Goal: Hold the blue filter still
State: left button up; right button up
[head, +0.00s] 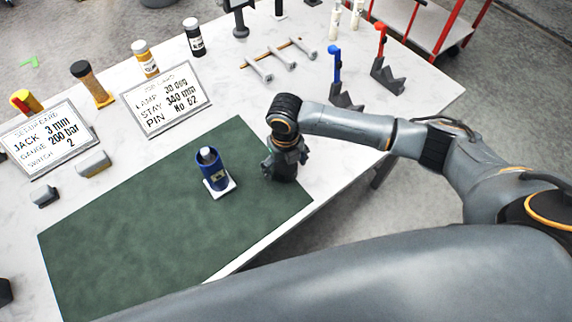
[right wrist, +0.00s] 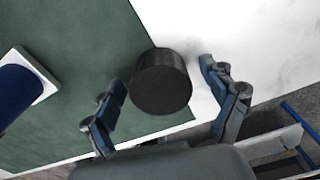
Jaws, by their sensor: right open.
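The blue filter (head: 211,171) is a blue cylinder with a pale label and a light grey top. It stands upright on a small white square plate (head: 231,187) on the green mat. Part of it shows at the left edge of the right wrist view (right wrist: 17,95). My right gripper (head: 285,163) is to the right of the filter, apart from it, and points down near the mat's right corner. Its fingers (right wrist: 162,78) are open, with a black cylinder (right wrist: 162,85) showing between them; I cannot tell whether they touch it. My left gripper is out of view.
The green mat (head: 120,235) is clear left of the filter. Two sign boards (head: 168,97) (head: 48,138), several bottles (head: 145,58) and grey blocks (head: 93,163) stand behind. Blue-handled (head: 337,70) and red-handled (head: 381,42) clamps stand at the back right. The table edge is close.

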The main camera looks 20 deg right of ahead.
jog(key=shift+c, duration=0.2)
jog(key=c, duration=1)
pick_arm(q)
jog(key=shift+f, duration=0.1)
pick_arm(e)
jog(key=shift+r, duration=0.1)
jog(key=shift+r+b, duration=0.4)
jog(key=shift+r, duration=0.05)
pick_arm(q)
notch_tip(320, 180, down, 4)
jog(key=b, duration=0.3)
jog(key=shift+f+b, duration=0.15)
jog(key=shift+b, duration=0.15)
pick_arm(e)
jog(key=s+d+r, duration=0.2)
jog(key=s+r, duration=1)
jog(key=s, duration=0.1)
jog(key=shift+s+d, duration=0.35)
jog(key=shift+s, duration=0.05)
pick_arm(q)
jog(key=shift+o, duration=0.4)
